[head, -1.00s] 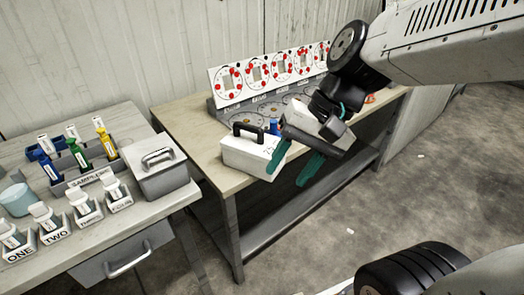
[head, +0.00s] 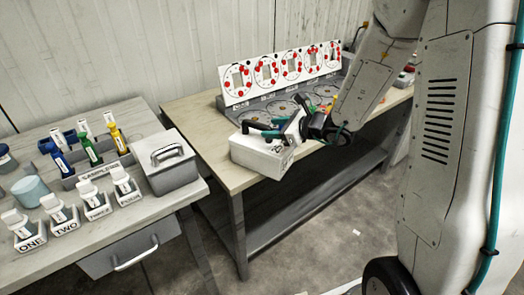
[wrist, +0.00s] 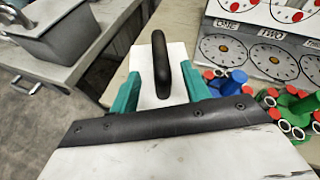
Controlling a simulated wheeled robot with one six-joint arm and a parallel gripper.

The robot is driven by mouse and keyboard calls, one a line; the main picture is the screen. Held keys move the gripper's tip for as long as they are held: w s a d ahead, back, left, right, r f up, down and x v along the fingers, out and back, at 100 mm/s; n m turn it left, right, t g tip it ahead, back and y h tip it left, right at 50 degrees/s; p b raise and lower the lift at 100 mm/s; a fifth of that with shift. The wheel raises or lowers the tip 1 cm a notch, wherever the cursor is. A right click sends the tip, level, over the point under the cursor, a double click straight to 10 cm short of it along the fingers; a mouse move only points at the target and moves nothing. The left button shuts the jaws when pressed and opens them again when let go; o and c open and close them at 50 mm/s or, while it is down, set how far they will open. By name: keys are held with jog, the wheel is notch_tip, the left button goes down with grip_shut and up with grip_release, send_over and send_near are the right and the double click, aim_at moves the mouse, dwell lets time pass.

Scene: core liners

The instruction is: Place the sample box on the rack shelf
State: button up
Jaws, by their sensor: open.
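The sample box (head: 258,158), white with a black handle, sits on the right-hand wooden table near its front left corner. My gripper (head: 272,130) is at the top of the box, its teal fingers level with the handle. In the wrist view, the black handle (wrist: 162,66) stands up from the white lid between the two teal fingers of my gripper (wrist: 162,92). The fingers are open, with a gap on each side of the handle. My gripper's own body hides the near part of the box. No rack can be made out for certain.
A panel with dials and red dots (head: 290,68) stands behind the box. The left table (head: 120,222) holds a grey box (head: 165,170), sample holders and a cup (head: 30,190). A gap separates the tables.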

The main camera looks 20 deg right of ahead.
aim_at(262, 127)
jog(key=x, duration=0.5)
jog(key=shift+w, duration=0.2)
grip_shut()
jog(key=shift+r, duration=0.1)
dwell(1.0)
